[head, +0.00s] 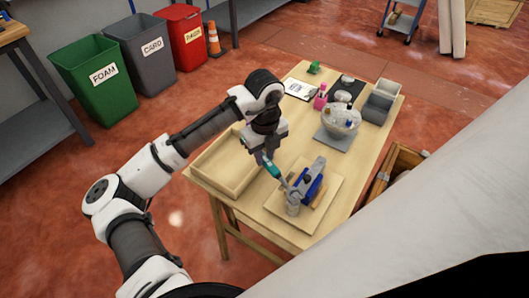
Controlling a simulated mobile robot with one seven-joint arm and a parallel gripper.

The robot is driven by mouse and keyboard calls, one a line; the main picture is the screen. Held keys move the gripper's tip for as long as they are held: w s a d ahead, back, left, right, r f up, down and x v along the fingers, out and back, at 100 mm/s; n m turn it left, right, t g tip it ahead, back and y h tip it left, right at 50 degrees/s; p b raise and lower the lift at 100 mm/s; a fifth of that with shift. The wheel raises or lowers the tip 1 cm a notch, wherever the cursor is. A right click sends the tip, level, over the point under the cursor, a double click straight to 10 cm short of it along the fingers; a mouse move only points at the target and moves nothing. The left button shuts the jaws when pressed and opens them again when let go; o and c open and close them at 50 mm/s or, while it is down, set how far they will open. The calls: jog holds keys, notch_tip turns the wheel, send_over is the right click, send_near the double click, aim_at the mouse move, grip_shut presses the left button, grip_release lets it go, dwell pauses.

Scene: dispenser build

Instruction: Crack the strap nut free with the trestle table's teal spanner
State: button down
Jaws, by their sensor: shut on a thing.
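My gripper (264,153) is shut on the teal spanner (271,169) above the trestle table (257,214). The spanner slants down to the right, and its grey head end reaches the fixture with a blue part (313,187) on a pale square board (280,211). A grey cylinder (293,209) stands at the near-left side of this fixture. The strap nut is too small to make out, so I cannot tell whether the spanner's head is around it or only beside it.
An open wooden tray (210,181) lies left of the board. A wooden crate (397,160) is right of the table. Floor bins (95,85) stand far left.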

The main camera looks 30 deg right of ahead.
jog(key=shift+f+b, duration=0.4)
jog(key=shift+f, duration=0.25)
jog(key=shift+a, duration=0.1)
dwell(0.3)
jog(key=shift+s+a+n+p, duration=0.1)
jog(key=shift+a+n+p, duration=0.35)
jog(key=shift+a+n, duration=0.75)
jog(key=shift+a, duration=0.1)
jog(key=shift+s+a+n+p, duration=0.2)
jog(key=shift+a+n, duration=0.35)
jog(key=shift+a, duration=0.05)
jog(key=shift+s+a+n+p, duration=0.2)
jog(key=shift+a+n, duration=0.35)
